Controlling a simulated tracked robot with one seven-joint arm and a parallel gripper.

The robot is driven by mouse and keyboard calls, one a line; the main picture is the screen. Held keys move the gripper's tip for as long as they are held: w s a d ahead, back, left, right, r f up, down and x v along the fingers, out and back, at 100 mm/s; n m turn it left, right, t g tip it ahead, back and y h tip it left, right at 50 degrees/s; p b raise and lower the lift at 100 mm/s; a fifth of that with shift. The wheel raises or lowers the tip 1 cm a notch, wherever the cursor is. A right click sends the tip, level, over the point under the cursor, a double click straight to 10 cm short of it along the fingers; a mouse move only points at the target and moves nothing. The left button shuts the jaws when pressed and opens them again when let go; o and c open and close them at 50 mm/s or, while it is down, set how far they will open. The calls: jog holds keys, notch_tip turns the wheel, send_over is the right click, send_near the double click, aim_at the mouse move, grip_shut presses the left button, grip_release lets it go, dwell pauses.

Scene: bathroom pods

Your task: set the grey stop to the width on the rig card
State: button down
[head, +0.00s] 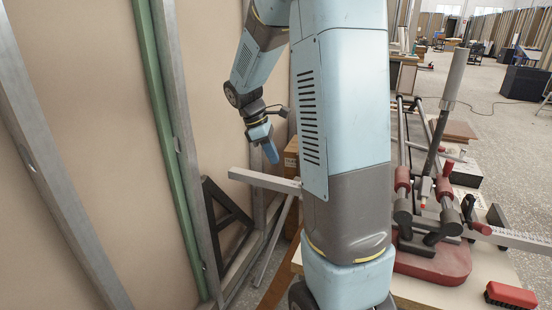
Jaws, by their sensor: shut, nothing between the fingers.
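My gripper (271,153) hangs at left of centre, fingers pointing down and shut, with nothing seen between them. It is above a pale metal bar (250,178) that sticks out to the left from behind my arm. A cutting rig with a red base (436,262) stands at the right, and a marked ruler bar (518,241) runs off its right side. A dark block (497,216) sits by this ruler; I cannot tell whether it is the grey stop. I cannot make out the rig card. My arm hides the middle of the rig's left side.
A panel wall with metal studs (182,150) and a green stud (155,100) fills the left, close to my gripper. A red brush-like item (511,296) lies on the bench at the lower right. The rig's long handle (455,78) rises upright. Open floor lies beyond.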

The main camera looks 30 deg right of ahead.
jog(key=s+d+f, duration=0.4)
jog(key=d+f, duration=0.1)
jog(key=f, duration=0.2)
jog(key=shift+d+f, duration=0.15)
jog(key=shift+d, duration=0.2)
jog(key=shift+d, duration=0.1)
jog(key=s+d, duration=0.7)
jog(key=s, duration=0.2)
jog(key=shift+s, duration=0.25)
